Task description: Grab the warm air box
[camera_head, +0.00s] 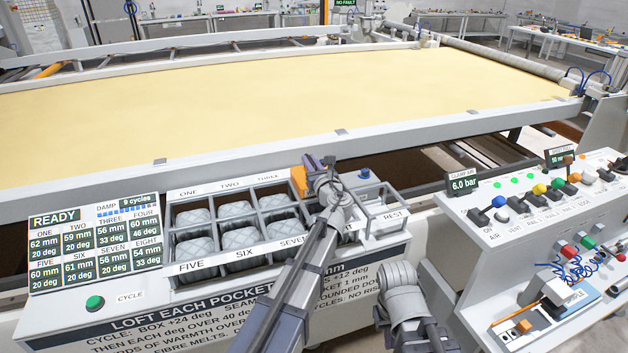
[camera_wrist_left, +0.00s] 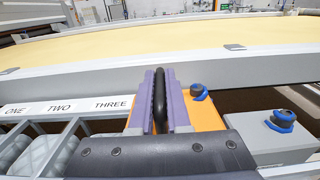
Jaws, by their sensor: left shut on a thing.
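The warm air box is most likely the orange box (camera_head: 298,181) at the back right of the pocket rack, also seen in the left wrist view (camera_wrist_left: 207,117). It carries a black upright handle (camera_wrist_left: 160,98) and a blue fitting. My left gripper (camera_head: 320,164) has its two purple fingers closed on either side of that handle, as the left wrist view (camera_wrist_left: 160,104) shows. My left arm hides much of the box and the pocket below it. My right arm's grey end (camera_head: 400,285) is low in front of the rack; its fingers cannot be made out.
The rack (camera_head: 168,222) has labelled pockets, several holding pale quilted pads. A REST frame (camera_head: 393,217) stands to its right, by a grey block with a blue knob (camera_head: 364,173). A readout panel (camera_head: 95,250) is left; a sloped switch console (camera_head: 480,215) is right. A rail (camera_head: 250,155) runs behind.

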